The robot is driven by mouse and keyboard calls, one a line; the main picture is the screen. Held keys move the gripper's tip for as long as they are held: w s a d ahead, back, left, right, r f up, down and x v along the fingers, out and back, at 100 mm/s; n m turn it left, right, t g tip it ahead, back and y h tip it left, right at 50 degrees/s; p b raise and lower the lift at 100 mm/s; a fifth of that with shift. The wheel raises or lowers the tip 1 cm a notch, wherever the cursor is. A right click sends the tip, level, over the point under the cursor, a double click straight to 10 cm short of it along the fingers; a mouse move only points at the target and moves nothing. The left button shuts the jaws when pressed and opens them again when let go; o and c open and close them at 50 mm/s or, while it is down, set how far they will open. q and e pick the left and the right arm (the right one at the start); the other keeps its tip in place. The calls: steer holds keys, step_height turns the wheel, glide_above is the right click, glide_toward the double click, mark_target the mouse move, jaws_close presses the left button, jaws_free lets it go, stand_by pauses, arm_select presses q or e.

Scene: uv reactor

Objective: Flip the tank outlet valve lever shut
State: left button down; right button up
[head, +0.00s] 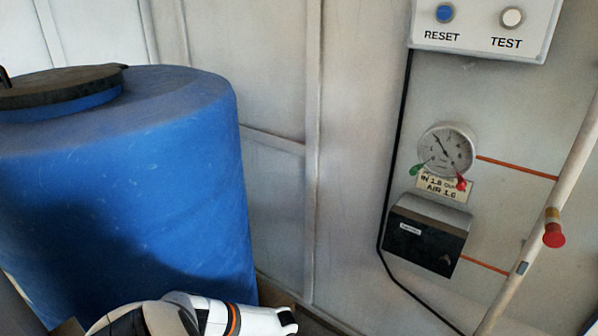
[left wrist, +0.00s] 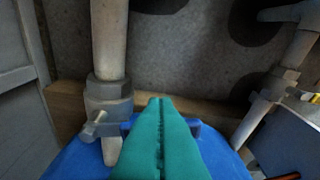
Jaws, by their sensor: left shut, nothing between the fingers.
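The blue tank (head: 120,170) stands at the left in the head view, and its outlet is not visible there. In the left wrist view my left gripper (left wrist: 160,102) points forward with its teal fingers shut together, holding nothing. A pale pipe (left wrist: 109,40) with a grey fitting (left wrist: 108,95) stands just left of the fingers. A small metal handle (left wrist: 93,127) sticks out at the fitting's lower left, apart from the fingers; I cannot tell whether it is the outlet valve lever. Dark blue parts show behind the fingers, mostly hidden by them. My right gripper is not in view.
Another pipe (left wrist: 275,85) with fittings slants down at the right in the left wrist view, with a yellow part beside it. A wooden strip (left wrist: 68,105) crosses behind. In the head view a gauge (head: 447,151), a dark box (head: 425,235) and a button panel (head: 480,25) are on the wall.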

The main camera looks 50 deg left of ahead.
arm_select(q)
steer(key=shift+s+a+m, duration=0.5)
steer(key=shift+s+a, duration=0.05)
steer(key=shift+a, duration=0.05)
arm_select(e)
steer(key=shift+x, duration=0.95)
arm_select(q)
steer(key=shift+s, duration=0.1)
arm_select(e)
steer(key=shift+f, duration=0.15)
arm_select(q)
steer(key=shift+d+p, duration=0.1)
steer(key=shift+p, duration=0.2)
